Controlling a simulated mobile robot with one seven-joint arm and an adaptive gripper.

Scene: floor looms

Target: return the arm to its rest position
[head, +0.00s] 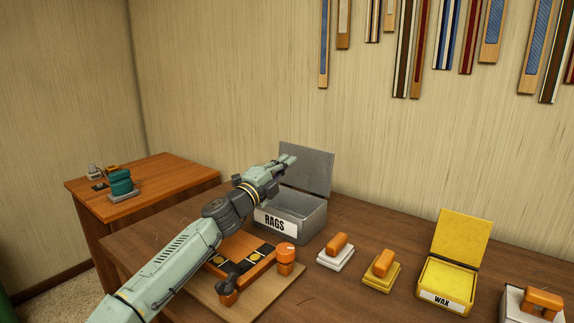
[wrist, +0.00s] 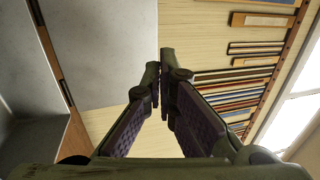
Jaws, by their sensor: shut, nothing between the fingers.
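My arm reaches from the lower left over the wooden table in the head view. My gripper (head: 286,160) is in front of the raised lid of the grey RAGS box (head: 302,228), above the box's opening. In the wrist view my gripper (wrist: 164,56) has its fingertips together, with nothing between them. The grey lid also shows in the wrist view (wrist: 100,45), close on the left. Whether the gripper touches the lid cannot be told.
An orange device (head: 286,262) on a board lies beneath my arm. Orange-handled blocks (head: 337,250) (head: 381,269) and an open yellow WAX box (head: 462,235) stand to the right. A side table (head: 165,170) is at left. Strips (head: 408,50) hang on the wall.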

